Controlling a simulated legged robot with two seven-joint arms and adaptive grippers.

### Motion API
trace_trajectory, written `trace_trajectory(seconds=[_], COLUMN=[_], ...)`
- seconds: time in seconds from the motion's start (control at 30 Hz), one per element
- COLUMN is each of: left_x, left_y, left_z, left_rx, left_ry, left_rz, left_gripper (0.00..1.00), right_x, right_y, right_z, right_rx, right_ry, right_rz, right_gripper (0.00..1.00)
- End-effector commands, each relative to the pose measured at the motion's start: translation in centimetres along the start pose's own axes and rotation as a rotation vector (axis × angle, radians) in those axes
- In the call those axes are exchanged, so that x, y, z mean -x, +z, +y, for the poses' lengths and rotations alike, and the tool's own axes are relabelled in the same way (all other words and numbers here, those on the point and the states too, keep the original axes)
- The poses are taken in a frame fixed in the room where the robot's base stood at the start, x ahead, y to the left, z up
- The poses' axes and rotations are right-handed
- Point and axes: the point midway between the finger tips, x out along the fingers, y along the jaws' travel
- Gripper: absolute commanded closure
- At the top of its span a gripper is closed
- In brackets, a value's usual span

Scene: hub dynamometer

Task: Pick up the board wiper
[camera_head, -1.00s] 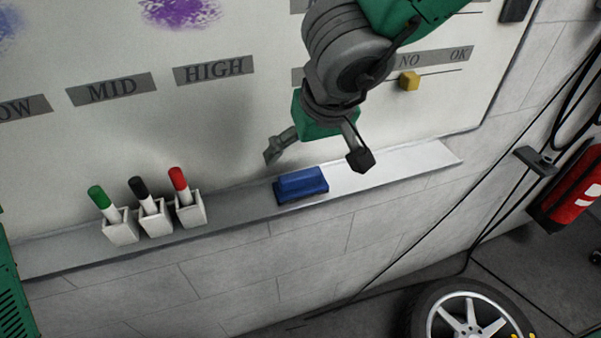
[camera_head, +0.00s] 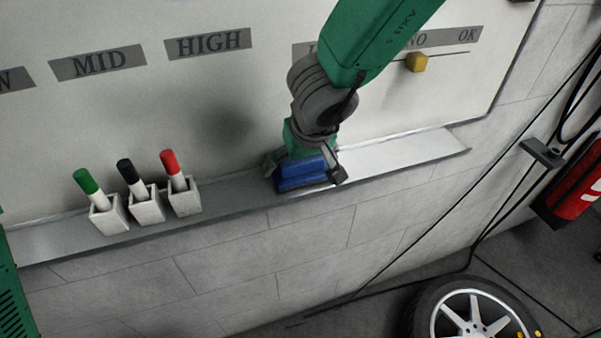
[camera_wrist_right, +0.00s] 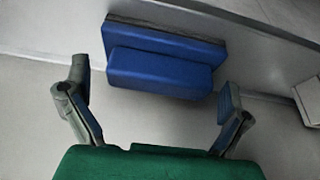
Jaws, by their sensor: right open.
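The blue board wiper (camera_head: 302,175) lies on the ledge under the whiteboard in the head view. It also shows in the right wrist view (camera_wrist_right: 160,70), ahead of the fingers. My right gripper (camera_head: 304,172) is open and pointed down at the wiper, with one finger at each end of it. In the right wrist view the gripper (camera_wrist_right: 160,112) has its fingers spread, and a gap shows between the wiper's lower edge and the palm. I cannot tell whether a finger touches it. My left gripper is not in view.
Three white holders stand on the ledge (camera_head: 400,153) to the left, with a green marker (camera_head: 89,184), a black marker (camera_head: 128,174) and a red marker (camera_head: 172,166). A yellow block (camera_head: 416,62) is on the board. A wheel (camera_head: 470,315) and red extinguisher (camera_head: 578,190) are at right.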

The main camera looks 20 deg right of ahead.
Motion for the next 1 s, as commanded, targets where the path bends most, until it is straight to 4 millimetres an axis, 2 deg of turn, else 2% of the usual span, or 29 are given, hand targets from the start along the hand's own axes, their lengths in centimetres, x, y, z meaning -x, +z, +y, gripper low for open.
trace_trajectory(seconds=[0.17, 0.2, 0.33, 0.37, 0.7, 0.77, 1.0], left_x=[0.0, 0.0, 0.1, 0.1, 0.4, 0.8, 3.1], left_y=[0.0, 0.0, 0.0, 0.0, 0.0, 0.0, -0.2], left_z=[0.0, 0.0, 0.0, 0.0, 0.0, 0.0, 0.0], left_rx=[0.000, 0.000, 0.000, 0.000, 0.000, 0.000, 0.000], left_ry=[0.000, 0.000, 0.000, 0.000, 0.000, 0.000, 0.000], left_rz=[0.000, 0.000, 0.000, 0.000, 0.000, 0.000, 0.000], left_gripper=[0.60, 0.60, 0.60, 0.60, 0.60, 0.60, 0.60], right_x=[0.1, 0.1, 0.0, 0.0, 0.5, 1.2, 5.8], right_y=[0.0, 0.0, 0.0, 0.0, -0.2, -0.6, -2.4], right_z=[0.0, 0.0, 0.0, 0.0, 0.0, 0.0, 0.0], right_rx=[0.000, 0.000, 0.000, 0.000, -0.002, -0.004, -0.006], right_ry=[0.000, 0.000, 0.000, 0.000, 0.000, 0.000, -0.002], right_rz=[0.001, 0.001, 0.000, 0.000, -0.001, 0.000, 0.001], right_gripper=[0.00, 0.04, 0.49, 0.51, 0.51, 0.51, 0.51])
